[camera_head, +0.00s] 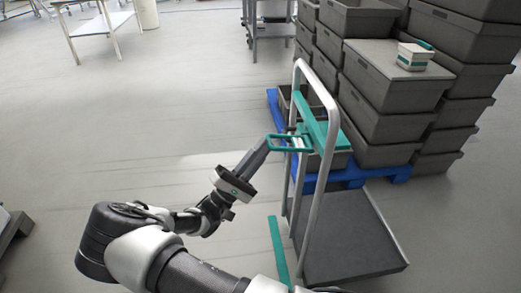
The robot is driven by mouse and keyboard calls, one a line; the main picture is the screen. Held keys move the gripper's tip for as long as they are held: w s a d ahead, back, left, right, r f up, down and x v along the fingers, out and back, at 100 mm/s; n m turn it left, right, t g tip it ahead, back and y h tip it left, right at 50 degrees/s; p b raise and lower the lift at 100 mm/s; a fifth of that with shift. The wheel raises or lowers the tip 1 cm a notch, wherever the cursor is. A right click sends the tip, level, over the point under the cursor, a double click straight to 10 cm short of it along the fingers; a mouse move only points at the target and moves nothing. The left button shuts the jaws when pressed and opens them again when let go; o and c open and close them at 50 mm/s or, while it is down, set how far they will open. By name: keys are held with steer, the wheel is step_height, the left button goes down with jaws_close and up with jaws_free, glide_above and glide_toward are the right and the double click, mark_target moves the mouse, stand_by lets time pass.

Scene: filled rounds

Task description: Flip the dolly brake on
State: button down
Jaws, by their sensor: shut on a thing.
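The dolly has a grey flat deck (345,235) and an upright metal handle frame (326,170). A teal crossbar (320,124) spans the frame near its top. My gripper (290,142) is at the left side of this crossbar, at the end of my arm, which reaches in from the lower left. It is shut on a small part at the crossbar, apparently the dolly brake lever. The lever is mostly hidden by the gripper, and its exact position cannot be made out.
Stacked grey crates (395,85) stand on a blue pallet (375,172) just behind the dolly. A small white and teal box (414,57) sits on one crate. A teal strip (278,250) lies left of the deck. The floor to the left is clear, with a table (100,24) farther back.

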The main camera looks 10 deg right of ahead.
steer(key=shift+s+d+f+g, duration=0.15)
steer(key=shift+d+f+g, duration=0.15)
steer(key=shift+d+f, duration=0.35)
steer(key=c, duration=1.8)
jaws_free()
steer(key=shift+d, duration=0.15)
steer(key=shift+r, duration=0.2)
steer(key=shift+a, duration=0.2)
steer(key=v, duration=1.7)
steer(key=shift+a, duration=0.15)
steer(key=shift+f, duration=0.1)
